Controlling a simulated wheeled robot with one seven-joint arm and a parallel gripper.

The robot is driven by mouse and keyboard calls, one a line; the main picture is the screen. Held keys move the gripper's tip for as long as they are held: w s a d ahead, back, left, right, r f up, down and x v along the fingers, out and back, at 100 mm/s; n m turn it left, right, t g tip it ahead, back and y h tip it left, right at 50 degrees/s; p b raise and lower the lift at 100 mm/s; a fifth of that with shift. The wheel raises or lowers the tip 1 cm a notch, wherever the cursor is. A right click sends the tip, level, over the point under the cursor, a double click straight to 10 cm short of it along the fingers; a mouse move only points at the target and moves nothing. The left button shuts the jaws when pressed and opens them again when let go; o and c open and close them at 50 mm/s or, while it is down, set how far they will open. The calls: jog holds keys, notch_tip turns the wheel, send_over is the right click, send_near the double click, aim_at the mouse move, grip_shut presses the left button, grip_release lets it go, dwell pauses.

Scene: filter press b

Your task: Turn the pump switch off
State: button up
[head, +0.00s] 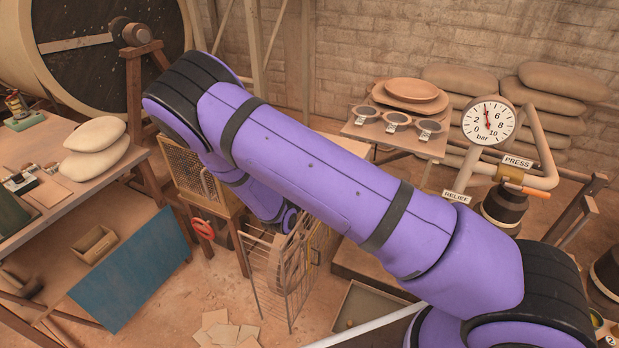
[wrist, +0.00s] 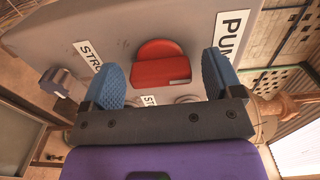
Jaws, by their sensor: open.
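In the wrist view, a red switch (wrist: 160,64) with a rounded top sits on a grey panel (wrist: 185,22). My gripper (wrist: 163,82) is open, with one blue pad to the left of the switch and one to the right. The switch shows between the pads, with visible space on both sides; I cannot tell how deep the pads reach. In the head view my arm hides my gripper, and I cannot make out the switch there.
A partly readable "STRO" label (wrist: 90,55) and a grey block (wrist: 62,84) are left of the pads. In the head view, a wire gate (head: 275,275), a red handwheel (head: 203,228) and a pressure gauge (head: 489,122) surround my arm. A workbench (head: 60,215) stands left.

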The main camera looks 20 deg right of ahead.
jog(key=v, duration=1)
jog(key=shift+s+a, duration=0.25)
jog(key=shift+s, duration=0.05)
jog(key=s+d+r+m+g+y, duration=0.1)
jog(key=s+d+r+m+g, duration=0.25)
jog(key=r+m, duration=0.45)
jog(key=s+d+r+m+g+y, duration=0.1)
jog(key=s+d+r+m+g, duration=0.1)
jog(key=d+r+m+g, duration=0.45)
jog(key=s+d+r+m+g+y, duration=0.1)
jog(key=s+d+r+m+g, duration=0.2)
jog(key=r+m, duration=0.6)
jog(key=s+d+r+m+t+y, duration=0.1)
jog(key=s+r+m+t+y, duration=0.4)
jog(key=s+r+m+y, duration=0.4)
jog(key=shift+s+r+m+t+y, duration=0.35)
jog(key=shift+s+r+m, duration=3.3)
jog(key=shift+s+m, duration=2.3)
jog(key=shift+w+d+m, duration=0.15)
jog(key=shift+w+m, duration=0.25)
jog(key=shift+w, duration=0.05)
